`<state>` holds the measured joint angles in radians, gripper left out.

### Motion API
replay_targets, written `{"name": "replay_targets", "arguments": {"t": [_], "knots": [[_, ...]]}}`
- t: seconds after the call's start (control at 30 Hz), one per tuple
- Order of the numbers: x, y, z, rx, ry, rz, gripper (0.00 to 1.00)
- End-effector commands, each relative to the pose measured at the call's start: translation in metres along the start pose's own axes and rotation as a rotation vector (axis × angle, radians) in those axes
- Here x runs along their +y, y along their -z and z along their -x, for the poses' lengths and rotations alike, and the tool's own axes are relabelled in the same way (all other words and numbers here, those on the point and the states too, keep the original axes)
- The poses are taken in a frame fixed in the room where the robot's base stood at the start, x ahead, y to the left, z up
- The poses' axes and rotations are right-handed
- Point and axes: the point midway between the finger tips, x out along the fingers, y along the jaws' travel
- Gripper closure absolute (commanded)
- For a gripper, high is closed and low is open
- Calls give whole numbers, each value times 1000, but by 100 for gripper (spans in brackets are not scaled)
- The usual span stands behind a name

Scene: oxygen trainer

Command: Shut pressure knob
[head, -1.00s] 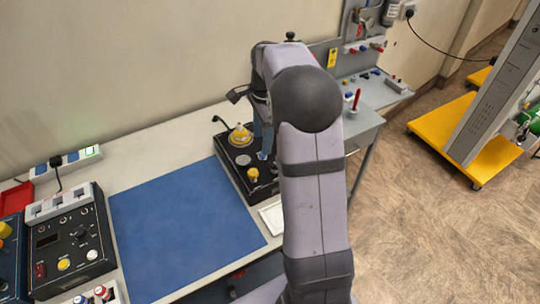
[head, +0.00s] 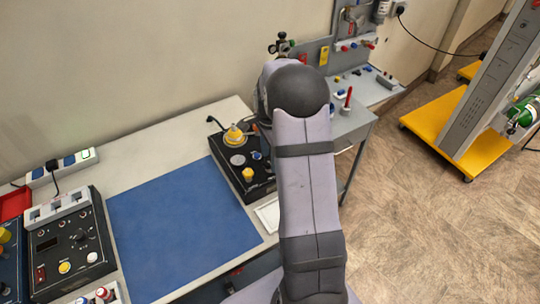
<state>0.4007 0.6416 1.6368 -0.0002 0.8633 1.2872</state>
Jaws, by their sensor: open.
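I cannot tell for sure which control is the pressure knob. A black control box (head: 226,164) on the bench carries a yellow cone-shaped fitting (head: 235,136), a silver disc, a small blue knob (head: 256,155) and a yellow knob (head: 248,174). My arm crosses the middle of the head view and covers the area behind it.
A blue mat (head: 180,225) lies clear on the bench. Another black control unit (head: 68,245) and a power strip (head: 62,167) are at left. A grey side table (head: 352,118) holds a red upright tool. A yellow-based cart (head: 435,125) with a green cylinder stands at right.

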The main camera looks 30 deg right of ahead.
Motion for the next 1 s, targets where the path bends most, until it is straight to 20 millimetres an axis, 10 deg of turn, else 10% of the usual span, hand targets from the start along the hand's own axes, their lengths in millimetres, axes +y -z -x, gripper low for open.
{"name": "replay_targets", "arguments": {"t": [0.4,0.6,1.0], "knots": [[0,0,-9,0,0,0,52],[0,0,-8,0,0,0,94],[0,0,-8,0,0,52,94]]}}
